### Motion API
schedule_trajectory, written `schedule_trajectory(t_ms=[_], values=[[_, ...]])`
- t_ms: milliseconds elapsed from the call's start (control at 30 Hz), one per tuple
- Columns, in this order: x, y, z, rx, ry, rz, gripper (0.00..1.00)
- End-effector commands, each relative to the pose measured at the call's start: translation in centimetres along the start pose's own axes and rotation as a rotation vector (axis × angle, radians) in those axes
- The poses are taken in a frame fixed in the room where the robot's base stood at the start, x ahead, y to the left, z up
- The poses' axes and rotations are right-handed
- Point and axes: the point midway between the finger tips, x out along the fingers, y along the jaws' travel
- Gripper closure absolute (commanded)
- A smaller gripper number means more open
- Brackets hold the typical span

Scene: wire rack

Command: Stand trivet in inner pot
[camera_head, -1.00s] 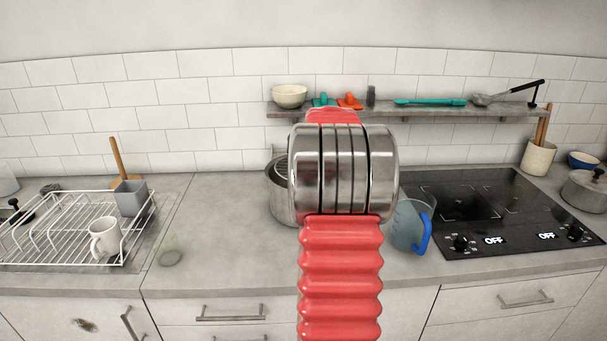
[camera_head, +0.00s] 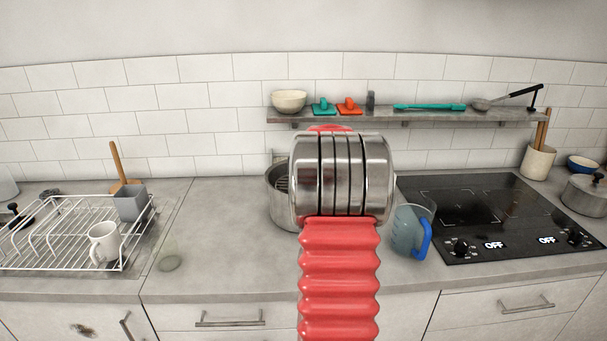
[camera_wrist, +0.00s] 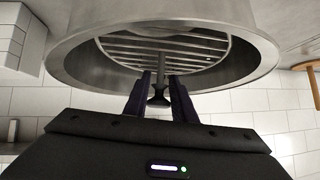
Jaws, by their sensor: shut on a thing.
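The inner pot (camera_head: 279,212) is a steel pot on the counter, partly hidden behind my arm in the head view. In the wrist view its rim (camera_wrist: 78,66) curves around the top of the picture. The trivet (camera_wrist: 190,46), a round metal rack with parallel bars, shows within the pot's mouth; a sliver of its bars (camera_head: 282,183) shows at the pot's opening in the head view. My gripper (camera_wrist: 160,84) is shut on a part of the trivet near the rim. The head view hides my gripper behind the arm. I cannot see whether the trivet touches the pot's bottom.
A blue-handled jug (camera_head: 408,232) stands close right of the pot, beside the cooktop (camera_head: 470,215). A shelf (camera_head: 450,116) with a bowl and utensils is above. A dish rack (camera_head: 60,235) with a mug stands left. The counter between rack and pot is mostly clear.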

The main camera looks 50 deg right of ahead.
Motion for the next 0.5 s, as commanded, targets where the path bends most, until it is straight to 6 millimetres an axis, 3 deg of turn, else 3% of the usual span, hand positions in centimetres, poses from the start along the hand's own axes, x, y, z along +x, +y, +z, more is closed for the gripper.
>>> schedule_trajectory(t_ms=[500], values=[[0.41,0.02,0.50,0.000,0.000,-0.001,1.00]])
